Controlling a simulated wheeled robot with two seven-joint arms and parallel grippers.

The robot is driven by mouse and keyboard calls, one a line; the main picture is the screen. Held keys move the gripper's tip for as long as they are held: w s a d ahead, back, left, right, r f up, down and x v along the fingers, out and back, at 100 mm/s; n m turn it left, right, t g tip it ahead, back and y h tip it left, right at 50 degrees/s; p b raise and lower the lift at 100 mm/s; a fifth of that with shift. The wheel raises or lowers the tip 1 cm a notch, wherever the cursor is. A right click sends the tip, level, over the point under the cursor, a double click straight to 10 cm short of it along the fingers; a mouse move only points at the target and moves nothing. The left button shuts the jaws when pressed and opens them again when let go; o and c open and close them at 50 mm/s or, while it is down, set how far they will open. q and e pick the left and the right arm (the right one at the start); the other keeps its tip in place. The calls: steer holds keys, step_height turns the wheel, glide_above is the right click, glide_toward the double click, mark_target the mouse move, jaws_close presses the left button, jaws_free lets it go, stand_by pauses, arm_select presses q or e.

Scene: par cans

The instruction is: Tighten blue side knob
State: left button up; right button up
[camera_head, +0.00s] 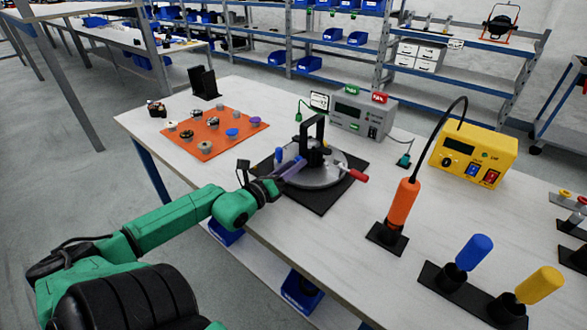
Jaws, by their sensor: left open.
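A round grey metal disc fixture (318,176) with a black upright bracket (313,133) stands on a black base plate (317,203) on the workbench. A small blue knob (278,155) stands out at its left side, and a red-handled part (358,175) sticks out at its right. My left gripper (285,178) is open at the disc's left front edge, just below the blue knob in the picture. A purple-grey elongated piece (292,169) shows at its fingers; I cannot tell whether it touches them. My right gripper is out of view.
An orange mat (205,150) with several knobs lies to the left. A grey power unit (360,115) stands behind the fixture and a yellow unit (474,154) at the right. An orange-handled tool (399,205) and blue (474,251) and yellow (539,285) handles stand front right.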

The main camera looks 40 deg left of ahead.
arm_select(q)
steer(key=shift+w, duration=0.25)
jaws_close()
steer(key=shift+m, duration=0.4)
steer(key=m, duration=0.4)
steer(key=shift+m+b, duration=0.3)
steer(key=m, duration=0.5)
steer(key=shift+d+m, duration=0.1)
steer(key=shift+m, duration=0.3)
